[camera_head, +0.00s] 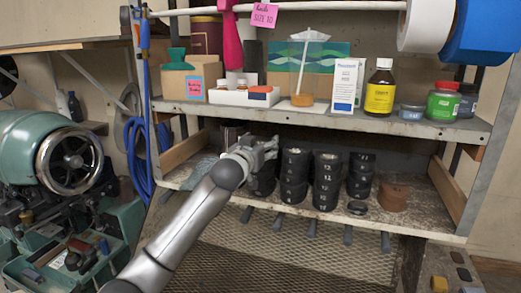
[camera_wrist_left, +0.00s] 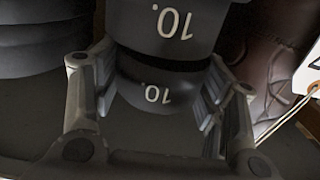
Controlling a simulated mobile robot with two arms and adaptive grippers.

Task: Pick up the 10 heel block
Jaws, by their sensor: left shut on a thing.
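In the left wrist view, black heel blocks marked "10." are stacked. One 10 heel block (camera_wrist_left: 160,92) sits between the two fingers of my left gripper (camera_wrist_left: 155,105), which is shut on it. Another block marked "10." (camera_wrist_left: 170,25) touches or nearly touches it in the stack. In the head view, my left gripper (camera_head: 262,150) reaches the left end of the row of black block stacks on the lower shelf and hides much of the 10 stack (camera_head: 262,180). My right gripper is not in view.
Other black stacks, one marked 11 (camera_head: 294,175), one marked 12 (camera_head: 326,180), and another (camera_head: 361,175), stand to the right. A brown round piece (camera_head: 393,197) is beyond them. The upper shelf (camera_head: 300,114) holds bottles and boxes close above my gripper. A green machine (camera_head: 50,160) stands at left.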

